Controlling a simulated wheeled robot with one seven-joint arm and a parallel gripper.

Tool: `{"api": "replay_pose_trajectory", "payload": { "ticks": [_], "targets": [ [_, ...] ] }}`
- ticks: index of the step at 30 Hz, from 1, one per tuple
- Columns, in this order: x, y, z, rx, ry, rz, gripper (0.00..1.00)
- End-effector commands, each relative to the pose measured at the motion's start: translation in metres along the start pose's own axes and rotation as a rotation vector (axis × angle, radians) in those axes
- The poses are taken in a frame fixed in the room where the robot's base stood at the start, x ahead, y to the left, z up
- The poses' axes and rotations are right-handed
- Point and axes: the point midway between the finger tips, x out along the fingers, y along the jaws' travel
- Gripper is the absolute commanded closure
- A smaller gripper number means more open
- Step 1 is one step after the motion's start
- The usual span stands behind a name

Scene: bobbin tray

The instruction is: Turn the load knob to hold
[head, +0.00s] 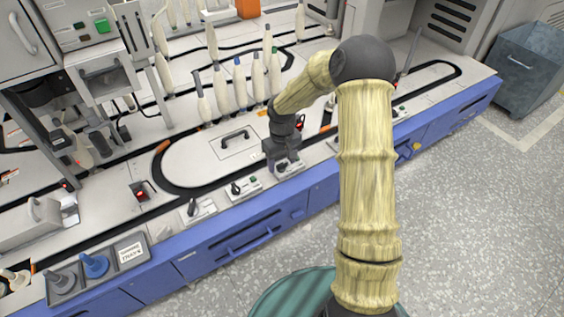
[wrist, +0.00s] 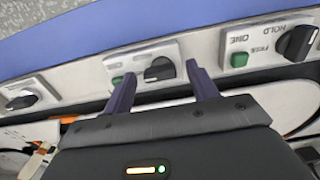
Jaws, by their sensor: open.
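My gripper (wrist: 162,74) is open, with its two dark fingers spread and empty. In the wrist view a black knob (wrist: 159,69) with a green button beside it shows between the fingertips; I cannot tell whether the fingers reach around it. A second black knob (wrist: 297,42) sits to the right, on a panel with a green button and the words HOLD, FREE and ONE. A third knob (wrist: 21,102) is at the left. No label reading "load" is legible. In the head view my gripper (head: 284,162) is over a control panel (head: 290,169) at the bench's front edge, partly hiding it.
More knob panels (head: 245,187) and (head: 199,209) line the bench front to the left. Bobbins (head: 221,92) stand behind my gripper, near a black track. A small red-lit box (head: 141,191) and a tray (head: 110,263) with blue and grey pieces are at left.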

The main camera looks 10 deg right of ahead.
Motion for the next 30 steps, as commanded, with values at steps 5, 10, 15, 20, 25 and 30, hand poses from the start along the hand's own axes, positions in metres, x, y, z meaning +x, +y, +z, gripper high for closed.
{"api": "replay_pose_trajectory", "payload": {
  "ticks": [5, 10, 15, 20, 25, 30],
  "targets": [
    [-0.0003, 0.0000, 0.0000, 0.000, 0.000, 0.000, 0.61],
    [-0.0003, 0.0000, 0.0000, 0.000, 0.000, 0.000, 0.87],
    [-0.0009, 0.0000, 0.0000, 0.006, 0.000, 0.000, 0.86],
    [-0.0020, 0.0003, 0.0000, 0.033, 0.000, 0.001, 0.86],
    [-0.0035, 0.0000, 0.0003, 0.100, -0.001, 0.001, 0.86],
    [-0.0054, -0.0005, 0.0004, 0.210, -0.001, 0.002, 0.86]
  ]
}}
